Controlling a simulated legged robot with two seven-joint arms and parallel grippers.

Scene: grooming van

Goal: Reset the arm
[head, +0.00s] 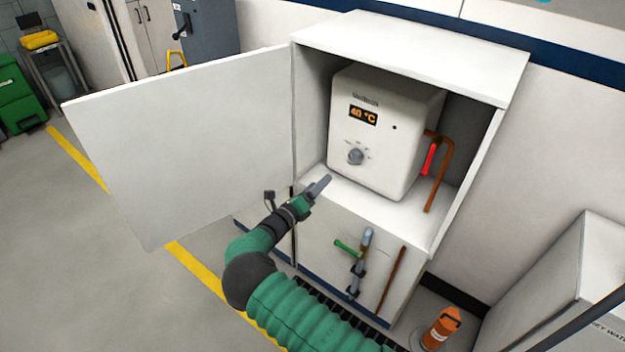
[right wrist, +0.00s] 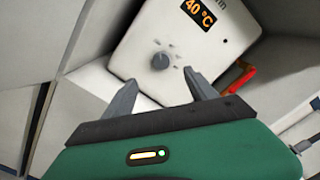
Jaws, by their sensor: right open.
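My right arm reaches in from the bottom of the head view, and its gripper (head: 316,190) is in front of the open white cabinet, below and left of the heater's knob. In the right wrist view the two fingers of the right gripper (right wrist: 160,97) stand apart with nothing between them. The white heater (head: 380,125) sits inside the cabinet (head: 410,45). Its display (head: 363,115) reads 40 °C, and its grey knob (head: 356,156) also shows in the right wrist view (right wrist: 160,61), beyond the fingers and apart from them. My left gripper is not in view.
The cabinet door (head: 185,150) stands wide open to the left. A red-handled valve (head: 430,158) is on a copper pipe beside the heater. A green-handled valve (head: 347,246) is on the lower front. An orange canister (head: 441,328) stands at lower right.

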